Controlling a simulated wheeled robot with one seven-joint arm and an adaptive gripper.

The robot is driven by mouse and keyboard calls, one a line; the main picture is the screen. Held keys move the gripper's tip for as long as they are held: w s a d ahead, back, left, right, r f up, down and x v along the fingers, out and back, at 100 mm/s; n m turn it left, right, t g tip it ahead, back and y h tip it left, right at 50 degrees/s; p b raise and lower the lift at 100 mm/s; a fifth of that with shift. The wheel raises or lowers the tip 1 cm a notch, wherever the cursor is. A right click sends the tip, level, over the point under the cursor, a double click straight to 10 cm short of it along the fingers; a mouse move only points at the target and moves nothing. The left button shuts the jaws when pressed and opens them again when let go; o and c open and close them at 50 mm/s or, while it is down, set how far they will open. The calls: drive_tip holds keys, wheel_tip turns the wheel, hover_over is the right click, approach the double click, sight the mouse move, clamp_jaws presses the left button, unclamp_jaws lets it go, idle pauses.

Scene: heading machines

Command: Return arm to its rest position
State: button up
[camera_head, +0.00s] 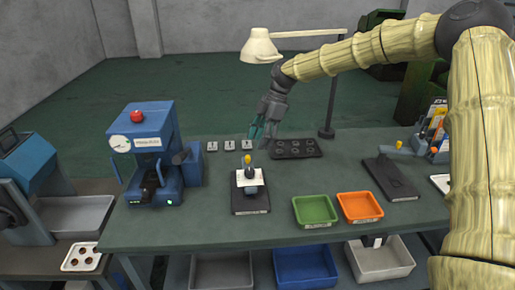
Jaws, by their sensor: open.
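My arm reaches in from the right over the green workbench (150,234). My gripper (255,136) hangs near the back middle of the bench, its fingers pointing down and left. It is open, and I see nothing held in it. Just below it in the picture stands a small fixture (251,190) with a yellow top on a dark base plate. I cannot tell whether the fingers touch it; they appear apart from it.
A blue press (148,150) with a red knob stands at the left. A dark tray with holes (296,148), a lamp (262,46), a green bin (315,211), an orange bin (360,207) and a dark fixture (391,178) share the bench. The front left bench top is clear.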

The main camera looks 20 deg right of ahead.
drive_tip(key=shift+d+r, duration=0.1)
drive_tip(key=shift+r, duration=0.2)
